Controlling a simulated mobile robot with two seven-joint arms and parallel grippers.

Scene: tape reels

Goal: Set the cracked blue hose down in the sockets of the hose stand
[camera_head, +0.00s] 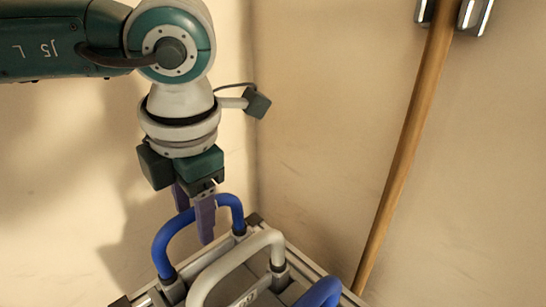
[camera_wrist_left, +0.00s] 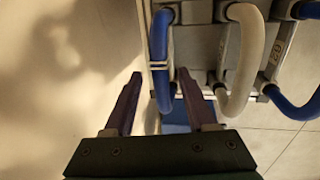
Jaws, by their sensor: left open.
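A blue hose (camera_head: 163,243) arches over the hose stand (camera_head: 303,262) at its left end, with both ends in dark sockets. It also shows in the left wrist view (camera_wrist_left: 158,45), with pale bands across it. I cannot make out a crack clearly. My left gripper (camera_head: 196,222) points down at the top of this hose. Its purple fingers are open, and in the left wrist view (camera_wrist_left: 160,78) the hose lies between them, apart from both. A second blue hose (camera_head: 320,293) is partly cut off at the bottom. My right gripper is out of view.
A white hose (camera_head: 238,262) stands in the stand between the two blue ones, close to the left gripper. A wooden pole (camera_head: 408,140) leans at the right against the beige wall (camera_head: 320,110). The wall stands close behind the stand.

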